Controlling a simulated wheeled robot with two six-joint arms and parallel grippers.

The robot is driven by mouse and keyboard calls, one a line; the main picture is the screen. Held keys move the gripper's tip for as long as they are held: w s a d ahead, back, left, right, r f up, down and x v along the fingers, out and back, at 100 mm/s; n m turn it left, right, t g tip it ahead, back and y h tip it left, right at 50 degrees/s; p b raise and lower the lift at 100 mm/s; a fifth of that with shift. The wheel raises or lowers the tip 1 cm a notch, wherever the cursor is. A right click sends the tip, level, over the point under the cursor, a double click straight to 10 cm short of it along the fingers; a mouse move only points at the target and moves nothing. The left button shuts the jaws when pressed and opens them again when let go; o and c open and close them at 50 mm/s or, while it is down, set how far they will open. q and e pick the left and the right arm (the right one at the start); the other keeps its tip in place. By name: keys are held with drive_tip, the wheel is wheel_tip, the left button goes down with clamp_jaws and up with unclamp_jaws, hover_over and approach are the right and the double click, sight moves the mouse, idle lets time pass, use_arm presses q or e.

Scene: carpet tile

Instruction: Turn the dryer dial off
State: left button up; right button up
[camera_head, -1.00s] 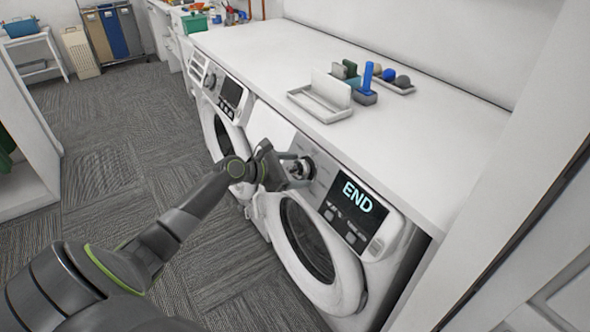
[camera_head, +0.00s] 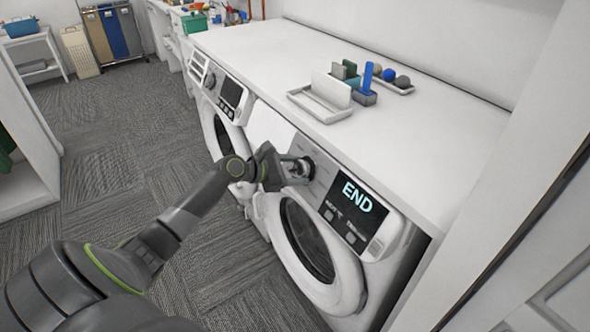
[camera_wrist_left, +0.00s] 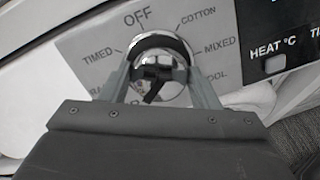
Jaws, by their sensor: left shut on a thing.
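The dryer (camera_head: 325,262) on the right has a lit display reading END. Its round chrome dial (camera_wrist_left: 163,44) is ringed by labels: OFF at the upper left, then COTTON, MIXED, TIMED and others partly covered. The dial also shows small in the head view (camera_head: 306,167). My left gripper (camera_wrist_left: 160,78) is shut on the dial, one finger on each side. A dark bar shows on the dial between the fingers, slanting down and left; I cannot tell for sure which label the dial points to. My right gripper is out of view.
A second front-loading machine (camera_head: 222,110) stands to the left. A white countertop (camera_head: 420,140) runs above both, holding a tray (camera_head: 318,103) and small items. The dryer's round door (camera_head: 308,250) lies below the panel. Carpeted floor on the left is open.

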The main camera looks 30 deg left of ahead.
use_arm(q)
drive_tip(key=m+g, duration=0.1)
drive_tip(key=m, duration=1.1)
drive_tip(key=shift+m, duration=0.4)
drive_tip(key=m+y+b, duration=0.1)
drive_tip(key=m, duration=0.5)
drive_tip(key=shift+d+g, duration=0.1)
drive_tip(key=shift+g, duration=0.3)
drive_tip(key=m+y+b, duration=0.1)
drive_tip(key=m, duration=0.4)
drive_tip(key=shift+m, duration=0.4)
drive_tip(key=o, duration=1)
